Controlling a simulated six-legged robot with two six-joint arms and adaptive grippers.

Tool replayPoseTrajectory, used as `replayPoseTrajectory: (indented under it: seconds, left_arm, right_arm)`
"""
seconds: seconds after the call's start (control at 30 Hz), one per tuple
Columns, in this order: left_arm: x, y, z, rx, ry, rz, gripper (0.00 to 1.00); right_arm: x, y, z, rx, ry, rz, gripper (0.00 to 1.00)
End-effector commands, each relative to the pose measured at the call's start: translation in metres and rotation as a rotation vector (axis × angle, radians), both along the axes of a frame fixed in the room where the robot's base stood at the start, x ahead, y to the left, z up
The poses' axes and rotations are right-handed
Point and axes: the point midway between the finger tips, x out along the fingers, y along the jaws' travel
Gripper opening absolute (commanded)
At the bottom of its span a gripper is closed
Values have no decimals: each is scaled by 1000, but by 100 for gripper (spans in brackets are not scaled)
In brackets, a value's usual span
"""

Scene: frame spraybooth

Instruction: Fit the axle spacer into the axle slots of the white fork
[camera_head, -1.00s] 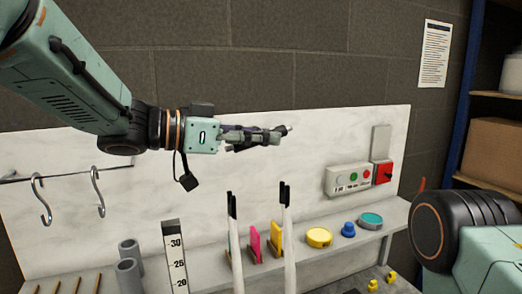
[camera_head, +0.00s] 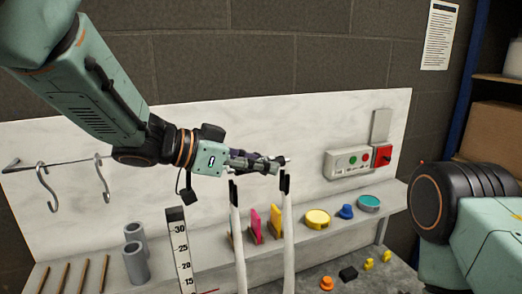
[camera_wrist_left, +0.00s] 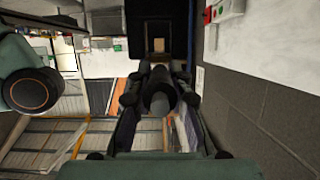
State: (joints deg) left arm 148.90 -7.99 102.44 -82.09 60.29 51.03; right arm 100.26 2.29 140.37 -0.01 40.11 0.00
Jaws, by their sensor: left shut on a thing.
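The white fork stands upright in the head view, with two white legs (camera_head: 289,235) ending in black slotted tips (camera_head: 285,184). My left gripper (camera_head: 262,163) is just above and behind these tips, pointing right. It is shut on the axle spacer, a small grey cylinder whose pale end (camera_head: 288,160) pokes out past the fingers. In the left wrist view the spacer (camera_wrist_left: 159,102) shows as a dark and grey cylinder between the fingers. I cannot tell whether the spacer touches the fork tips. My right gripper is out of view.
Behind the fork, a shelf holds pink and yellow blocks (camera_head: 275,222), a yellow disc (camera_head: 317,219), a blue knob (camera_head: 346,212) and a teal disc (camera_head: 369,202). A ruler (camera_head: 180,250) and grey tubes (camera_head: 136,262) stand left. A control box (camera_head: 348,161) is on the white panel.

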Motion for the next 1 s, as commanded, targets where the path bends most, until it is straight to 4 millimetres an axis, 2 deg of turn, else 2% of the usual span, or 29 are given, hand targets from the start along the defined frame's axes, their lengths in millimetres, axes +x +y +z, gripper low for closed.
replayPoseTrajectory:
  seconds: [0.67, 1.0]
  left_arm:
    - [0, 0, -3, 7, 3, 1, 0]
    - [0, 0, -1, 7, 3, 1, 0]
  right_arm:
    - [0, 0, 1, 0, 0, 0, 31]
    - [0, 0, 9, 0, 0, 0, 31]
